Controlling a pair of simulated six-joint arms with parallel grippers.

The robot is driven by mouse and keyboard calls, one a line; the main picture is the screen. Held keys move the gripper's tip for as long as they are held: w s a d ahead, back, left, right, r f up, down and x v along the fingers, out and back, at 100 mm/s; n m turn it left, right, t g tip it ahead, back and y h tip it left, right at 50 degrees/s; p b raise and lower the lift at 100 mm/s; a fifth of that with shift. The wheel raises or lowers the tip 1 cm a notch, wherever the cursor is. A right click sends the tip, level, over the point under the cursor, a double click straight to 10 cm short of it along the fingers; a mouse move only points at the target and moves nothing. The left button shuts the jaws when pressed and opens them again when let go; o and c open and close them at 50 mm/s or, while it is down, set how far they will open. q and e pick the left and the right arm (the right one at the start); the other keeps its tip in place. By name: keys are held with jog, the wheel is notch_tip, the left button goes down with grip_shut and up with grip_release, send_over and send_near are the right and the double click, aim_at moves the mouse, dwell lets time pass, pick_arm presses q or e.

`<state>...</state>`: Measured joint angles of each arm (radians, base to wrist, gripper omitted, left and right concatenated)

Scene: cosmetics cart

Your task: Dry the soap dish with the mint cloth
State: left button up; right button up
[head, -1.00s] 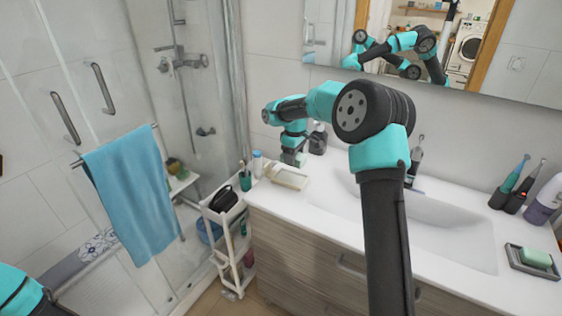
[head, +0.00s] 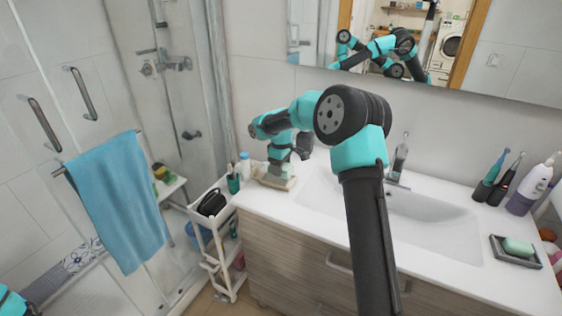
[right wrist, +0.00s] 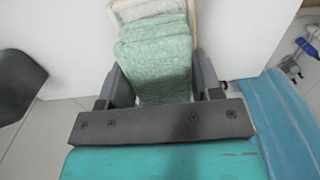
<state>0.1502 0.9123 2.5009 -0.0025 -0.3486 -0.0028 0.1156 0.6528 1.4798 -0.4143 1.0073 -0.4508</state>
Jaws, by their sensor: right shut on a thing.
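The mint cloth (right wrist: 155,65) is folded and sits between the fingers of my right gripper (right wrist: 160,80) in the right wrist view. The gripper is shut on it. In the head view my right gripper (head: 277,173) is low over a cream tray (head: 268,183) at the counter's left end. The tray's rim also shows behind the cloth in the right wrist view (right wrist: 116,14). The grey soap dish (head: 500,255) lies at the right of the counter, with a green soap bar (head: 517,247) in it. My left gripper is out of view.
The white sink (head: 425,215) lies between the tray and the soap dish, with a tap behind it. Toothbrushes (head: 490,175) and bottles stand at the back right. A white cart (head: 215,240) stands left of the counter. A blue towel (head: 118,200) hangs further left.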

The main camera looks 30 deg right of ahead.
jog(key=shift+f, duration=0.75)
jog(key=shift+f, duration=0.6)
dwell(0.7)
jog(key=shift+w+a+r, duration=0.1)
jog(key=shift+w+a, duration=0.25)
jog(key=shift+w, duration=0.15)
jog(key=shift+w+a, duration=0.3)
jog(key=shift+w, duration=0.25)
